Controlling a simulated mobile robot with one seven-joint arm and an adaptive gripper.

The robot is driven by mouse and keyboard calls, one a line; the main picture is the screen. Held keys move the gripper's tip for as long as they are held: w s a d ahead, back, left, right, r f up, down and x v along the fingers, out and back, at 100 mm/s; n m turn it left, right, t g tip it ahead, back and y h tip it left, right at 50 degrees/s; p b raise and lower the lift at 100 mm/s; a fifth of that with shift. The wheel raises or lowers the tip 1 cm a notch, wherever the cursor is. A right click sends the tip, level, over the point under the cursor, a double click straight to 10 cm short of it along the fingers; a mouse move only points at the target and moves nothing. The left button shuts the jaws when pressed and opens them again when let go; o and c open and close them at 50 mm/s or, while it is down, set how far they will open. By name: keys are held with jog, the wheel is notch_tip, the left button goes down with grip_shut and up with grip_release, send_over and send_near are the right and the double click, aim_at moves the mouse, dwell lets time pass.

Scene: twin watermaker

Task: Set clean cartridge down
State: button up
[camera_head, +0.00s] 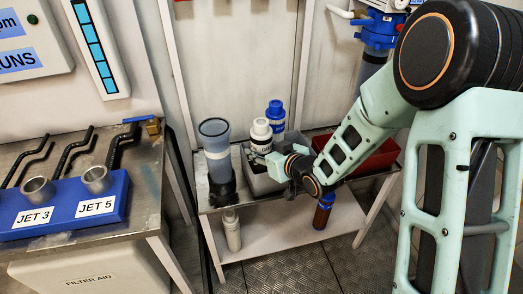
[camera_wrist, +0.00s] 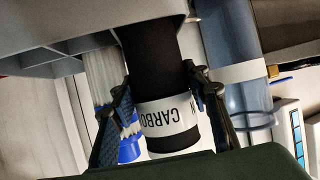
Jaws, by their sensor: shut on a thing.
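My gripper (camera_wrist: 163,97) is shut on a black cylindrical cartridge (camera_wrist: 150,60) with a white label that reads CARBO, the rest cut off. The picture is upside down, so its labelled end is the upper one. The cartridge's other end passes behind a grey edge. In the head view my gripper (camera_head: 262,158) is at the grey bin (camera_head: 262,182) on the bench. A white ribbed cartridge with a blue end (camera_wrist: 105,85) stands behind one finger in the wrist view, apart from the black one.
A clear blue housing (camera_head: 217,150) stands left of the grey bin. A red bin (camera_head: 378,157) is to the right. A brown bottle (camera_head: 323,212) and a white cylinder (camera_head: 232,230) stand on the lower shelf.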

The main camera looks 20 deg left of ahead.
jog(key=shift+f, duration=0.15)
jog(key=o, duration=1.5)
jog(key=shift+c, duration=0.2)
jog(key=shift+s+d+r, duration=0.1)
jog(key=shift+d+r, duration=0.05)
jog(key=shift+r, duration=0.2)
jog(key=p+v, duration=0.4)
jog(key=v, duration=0.7)
jog(key=shift+s+d+p, duration=0.2)
jog(key=shift+s+p, duration=0.05)
jog(key=shift+p, duration=0.15)
jog(key=shift+r, duration=0.1)
